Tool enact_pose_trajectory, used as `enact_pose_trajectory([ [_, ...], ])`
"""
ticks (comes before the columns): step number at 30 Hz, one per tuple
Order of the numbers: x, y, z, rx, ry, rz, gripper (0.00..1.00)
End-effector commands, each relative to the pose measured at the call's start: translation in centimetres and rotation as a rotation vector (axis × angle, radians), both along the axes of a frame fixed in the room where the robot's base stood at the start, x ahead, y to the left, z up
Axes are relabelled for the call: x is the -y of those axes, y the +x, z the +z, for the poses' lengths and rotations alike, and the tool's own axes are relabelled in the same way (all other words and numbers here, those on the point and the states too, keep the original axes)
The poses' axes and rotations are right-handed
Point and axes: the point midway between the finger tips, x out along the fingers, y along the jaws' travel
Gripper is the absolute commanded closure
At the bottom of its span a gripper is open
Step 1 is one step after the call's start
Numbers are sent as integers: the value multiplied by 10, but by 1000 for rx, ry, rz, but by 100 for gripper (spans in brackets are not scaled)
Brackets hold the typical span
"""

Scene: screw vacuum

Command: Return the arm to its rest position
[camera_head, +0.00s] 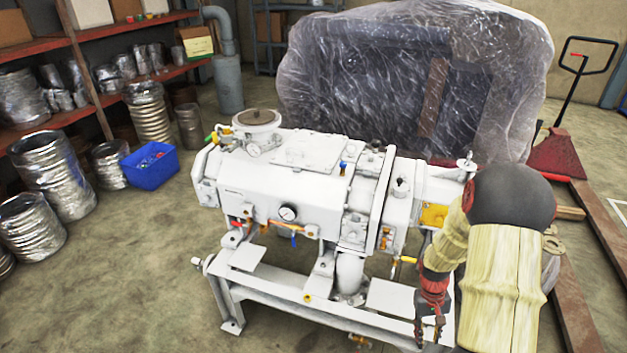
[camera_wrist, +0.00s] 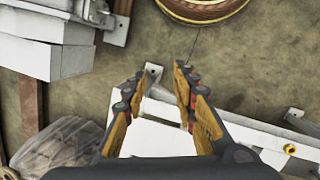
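My gripper (camera_head: 431,325) hangs pointing down at the right front of the white screw vacuum pump (camera_head: 270,195), beside the right end of its white frame (camera_head: 260,290). My arm reaches in from the right in the head view, folded with its elbow up. In the wrist view my gripper (camera_wrist: 158,85) is open, its two fingers apart with nothing between the tips. Below it are a white frame part (camera_wrist: 165,138) and bare floor. I cannot tell how far the fingertips are above the frame.
A plastic-wrapped load (camera_head: 410,80) stands behind the pump. A red pallet jack (camera_head: 556,155) is at the back right. Shelves (camera_head: 90,35), metal ducts (camera_head: 55,175) and a blue bin (camera_head: 150,168) are at left. The front left floor (camera_head: 120,290) is clear.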

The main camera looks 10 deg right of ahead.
Motion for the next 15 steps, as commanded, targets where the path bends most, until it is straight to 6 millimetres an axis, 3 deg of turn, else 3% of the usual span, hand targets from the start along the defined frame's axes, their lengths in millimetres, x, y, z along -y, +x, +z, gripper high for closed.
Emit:
enact_pose_trajectory([
  [1,-11,0,28,11,-4,-2,72],
  [6,-49,-9,101,36,-2,-20,72],
  [15,-119,-38,208,131,12,-12,72],
])
